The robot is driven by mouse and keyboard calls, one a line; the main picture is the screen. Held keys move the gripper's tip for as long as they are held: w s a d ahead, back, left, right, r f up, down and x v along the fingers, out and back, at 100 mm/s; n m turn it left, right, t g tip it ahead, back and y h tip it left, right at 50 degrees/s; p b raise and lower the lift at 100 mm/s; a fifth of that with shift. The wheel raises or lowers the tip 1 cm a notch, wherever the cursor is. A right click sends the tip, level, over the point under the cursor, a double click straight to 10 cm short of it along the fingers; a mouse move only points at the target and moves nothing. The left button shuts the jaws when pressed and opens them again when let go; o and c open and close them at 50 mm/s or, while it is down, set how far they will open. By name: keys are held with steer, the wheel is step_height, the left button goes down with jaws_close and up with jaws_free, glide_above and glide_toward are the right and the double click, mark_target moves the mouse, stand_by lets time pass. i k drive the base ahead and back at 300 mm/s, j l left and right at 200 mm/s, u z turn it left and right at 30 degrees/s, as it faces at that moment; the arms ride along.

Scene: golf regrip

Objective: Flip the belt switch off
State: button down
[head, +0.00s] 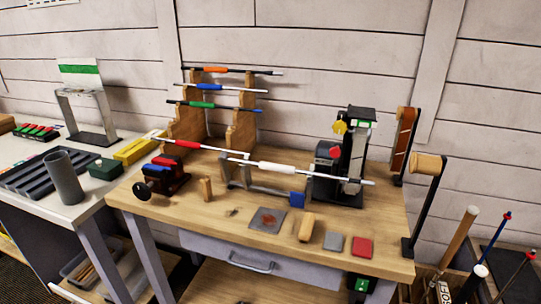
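A dark upright machine (354,160) stands at the back right of the wooden bench (130,205). It carries a yellow knob (339,127), a red knob (335,152) and a small green-and-white marking (363,124) near its top. A dark box with a green marking (361,284) sits below the bench's front right edge. An upright orange-brown belt (403,140) stands at the bench's right end. I cannot tell which part is the belt switch, nor its position. My gripper is not in view.
Wooden racks (240,135) hold several golf clubs; a white-gripped club (285,168) crosses in front of the machine. Small blocks and pads lie along the front. Clubs stand upright at the lower right.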

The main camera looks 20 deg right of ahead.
mark_target(361, 285)
steer(key=z, duration=1.05)
